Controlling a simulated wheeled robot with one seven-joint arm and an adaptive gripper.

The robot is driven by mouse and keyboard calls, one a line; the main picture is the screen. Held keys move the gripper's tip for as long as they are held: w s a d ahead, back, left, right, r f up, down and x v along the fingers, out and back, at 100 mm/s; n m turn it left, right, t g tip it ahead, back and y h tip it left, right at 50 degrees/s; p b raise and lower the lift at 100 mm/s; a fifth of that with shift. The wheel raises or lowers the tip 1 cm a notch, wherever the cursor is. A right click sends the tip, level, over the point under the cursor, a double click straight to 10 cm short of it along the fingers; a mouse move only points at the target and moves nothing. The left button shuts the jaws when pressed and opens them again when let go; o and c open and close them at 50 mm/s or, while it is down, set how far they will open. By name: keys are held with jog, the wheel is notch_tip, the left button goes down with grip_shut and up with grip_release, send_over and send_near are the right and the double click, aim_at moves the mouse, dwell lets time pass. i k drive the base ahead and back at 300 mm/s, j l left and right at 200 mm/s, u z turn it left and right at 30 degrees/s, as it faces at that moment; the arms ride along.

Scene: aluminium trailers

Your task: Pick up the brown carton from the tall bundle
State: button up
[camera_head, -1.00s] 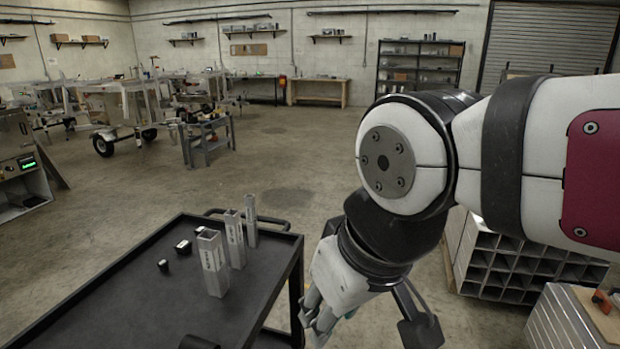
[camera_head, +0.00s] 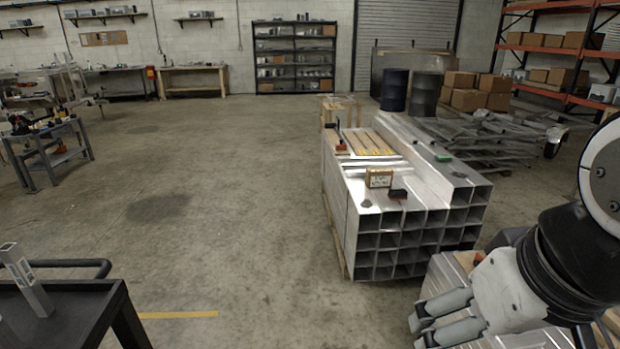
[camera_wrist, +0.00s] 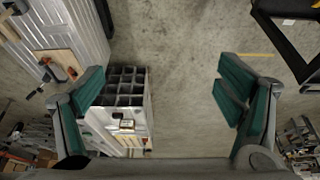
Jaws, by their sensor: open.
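The tall bundle (camera_head: 352,224) of square aluminium tubes stands right of centre in the head view, its open tube ends facing me. A small brown carton (camera_head: 378,178) with a pale label stands on its top near the front edge. The bundle (camera_wrist: 122,82) and the carton (camera_wrist: 127,124) also show in the wrist view, between my fingers and beyond them. My gripper (camera_head: 432,322) is at the lower right in the head view, nearer to me than the bundle and apart from the carton. In the wrist view its two fingers (camera_wrist: 165,92) are wide apart with nothing between them.
A black item (camera_head: 398,194) lies right of the carton, and a green item (camera_head: 443,157) lies farther back on the bundle. A lower bundle (camera_head: 440,280) is partly hidden by my gripper. A black cart (camera_head: 75,305) stands lower left. The floor between is clear.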

aim_at(376, 177)
jog(key=l+z, duration=0.1)
jog(key=z, duration=0.25)
jog(key=i+j, duration=0.15)
jog(key=i, duration=0.4)
jog(key=i+j+z, duration=0.1)
jog(key=i, duration=0.45)
jog(key=i+j+z, duration=0.1)
jog(key=i+j, duration=0.2)
jog(key=i, duration=0.2)
jog(key=i+j, duration=0.25)
jog(key=i, duration=0.3)
jog(key=i+j+z, duration=0.1)
jog(key=i+j, duration=0.15)
jog(key=i, duration=0.25)
jog(key=i+j, duration=0.25)
jog(key=i, duration=0.3)
jog(key=z, duration=0.05)
